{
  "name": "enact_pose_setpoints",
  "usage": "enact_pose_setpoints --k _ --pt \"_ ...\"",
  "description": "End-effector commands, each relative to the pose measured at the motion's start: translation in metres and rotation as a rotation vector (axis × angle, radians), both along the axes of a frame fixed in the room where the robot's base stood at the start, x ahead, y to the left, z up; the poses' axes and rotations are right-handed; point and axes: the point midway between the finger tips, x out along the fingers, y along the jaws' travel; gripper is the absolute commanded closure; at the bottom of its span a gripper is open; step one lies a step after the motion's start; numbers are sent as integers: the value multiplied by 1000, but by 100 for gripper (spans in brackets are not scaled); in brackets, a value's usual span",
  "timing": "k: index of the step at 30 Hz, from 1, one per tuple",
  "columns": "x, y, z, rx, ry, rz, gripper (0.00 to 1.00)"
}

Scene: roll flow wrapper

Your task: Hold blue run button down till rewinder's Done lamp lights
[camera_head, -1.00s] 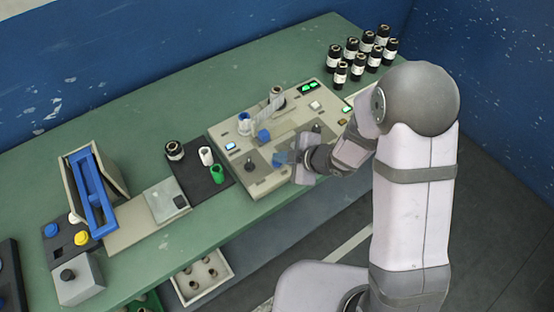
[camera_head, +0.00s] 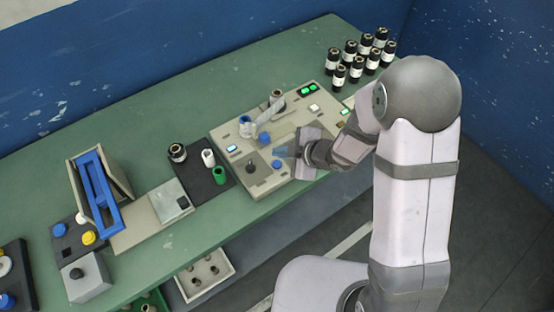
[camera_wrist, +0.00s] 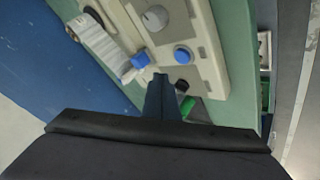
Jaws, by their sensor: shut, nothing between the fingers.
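The beige rewinder panel (camera_head: 262,186) sits mid-bench. A round blue button (camera_head: 277,165) is near its front edge; it also shows in the wrist view (camera_wrist: 183,55) with a dark ring around it. A second blue part (camera_head: 265,137), block-like in the wrist view (camera_wrist: 140,60), stands beside the white film strip. My gripper (camera_head: 286,152) is shut and empty, over the panel just beyond the round button. In the wrist view its tips (camera_wrist: 160,78) appear apart from that button. Green lights (camera_head: 307,89) glow at the panel's back; I cannot read any lamp labels.
Several black rolls (camera_head: 362,56) stand at the back right. A dark mat (camera_head: 220,186) with a black, a white and a green spool lies left of the panel. A blue-framed fixture (camera_head: 98,190) stands farther left. Bare green bench lies behind the panel.

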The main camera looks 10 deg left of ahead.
Motion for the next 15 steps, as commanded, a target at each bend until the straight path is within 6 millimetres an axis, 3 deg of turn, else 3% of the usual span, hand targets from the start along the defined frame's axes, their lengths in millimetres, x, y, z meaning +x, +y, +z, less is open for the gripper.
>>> enact_pose_setpoints --k 1,6,15 --pt "0 0 9 0 0 0 100" --pt "0 0 20 0 0 0 100" --pt "0 0 20 0 1 1 100"
